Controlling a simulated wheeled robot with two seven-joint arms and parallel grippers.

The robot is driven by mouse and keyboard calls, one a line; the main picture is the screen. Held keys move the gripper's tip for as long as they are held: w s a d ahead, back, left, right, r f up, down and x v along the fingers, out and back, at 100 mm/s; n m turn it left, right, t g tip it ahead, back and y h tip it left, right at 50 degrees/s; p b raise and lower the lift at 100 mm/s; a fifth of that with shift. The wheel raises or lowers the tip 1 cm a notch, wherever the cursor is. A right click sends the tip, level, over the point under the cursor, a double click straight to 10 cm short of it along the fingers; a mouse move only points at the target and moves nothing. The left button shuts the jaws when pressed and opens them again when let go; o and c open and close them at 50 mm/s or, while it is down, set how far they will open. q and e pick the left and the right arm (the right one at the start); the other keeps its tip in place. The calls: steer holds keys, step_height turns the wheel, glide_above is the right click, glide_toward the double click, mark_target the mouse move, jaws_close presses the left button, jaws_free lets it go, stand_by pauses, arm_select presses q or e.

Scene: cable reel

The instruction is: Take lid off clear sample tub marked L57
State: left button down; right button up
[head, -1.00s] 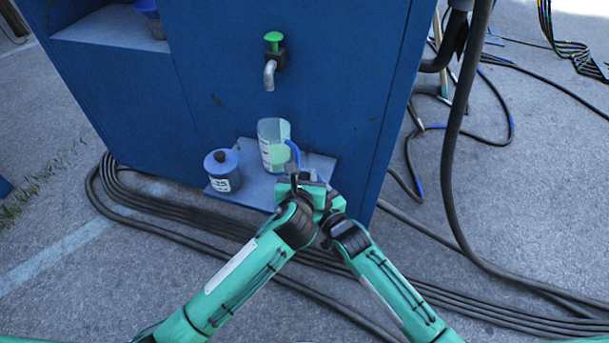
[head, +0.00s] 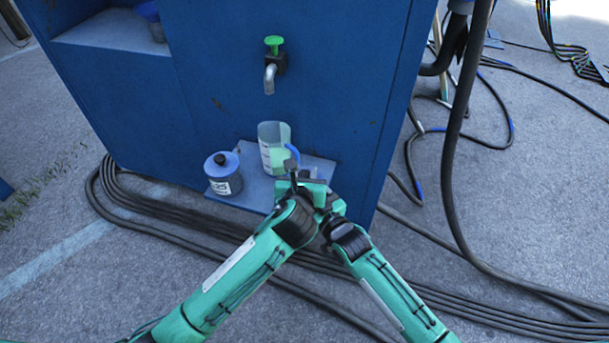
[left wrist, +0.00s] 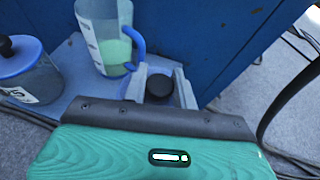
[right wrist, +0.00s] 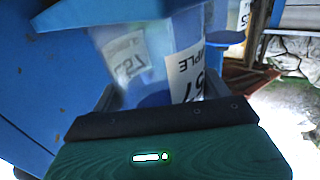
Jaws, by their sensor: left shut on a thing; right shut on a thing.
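The clear tub (right wrist: 150,60) shows in the right wrist view between my right gripper's fingers. Its white label is upside down there and reads like SAMPLE with L57. My right gripper (right wrist: 155,95) is shut on this tub. My left gripper (left wrist: 160,85) is shut on a dark round knob (left wrist: 159,87), which fits a lid knob. The grippers hide most of the tub there. I cannot tell whether the lid still touches the tub.
A second blue-lidded tub (head: 222,172) with a white label stands on the low blue shelf (head: 252,200). A clear jug (head: 272,148) with green contents and a blue handle stands beside it. A green-handled tap (head: 273,62) is above. Dark cables (head: 150,222) lie on the ground.

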mark_target(304, 173)
arm_select(q)
steer(key=shift+r, duration=0.1)
steer(key=shift+r, duration=2)
arm_select(e)
steer(key=o, duration=1.4)
